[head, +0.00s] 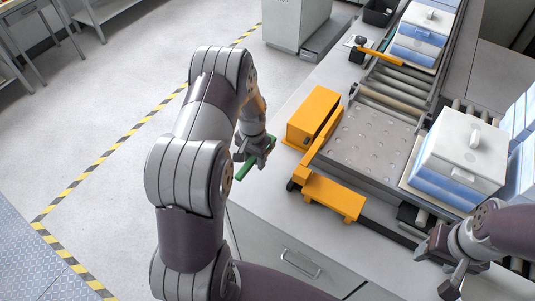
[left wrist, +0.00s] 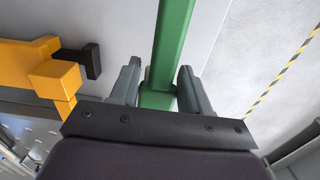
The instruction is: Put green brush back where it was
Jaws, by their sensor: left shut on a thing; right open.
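My left gripper (head: 257,150) is shut on the green brush (head: 245,169), near the left edge of the grey worktop (head: 262,205). In the left wrist view the brush's green handle (left wrist: 174,42) runs up from between the two fingers (left wrist: 158,82). The brush's bristle end is not clear in either view, and I cannot tell how high it is held above the worktop. My right gripper (head: 444,266) is open and empty at the lower right, in front of the roller conveyor.
An orange box (head: 313,115) and an orange bracket (head: 334,197) stand right of the brush, beside a perforated metal plate (head: 370,146). White-and-blue lidded containers (head: 462,150) sit on the rollers at the right. The worktop's front left part is bare. Open floor lies to the left.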

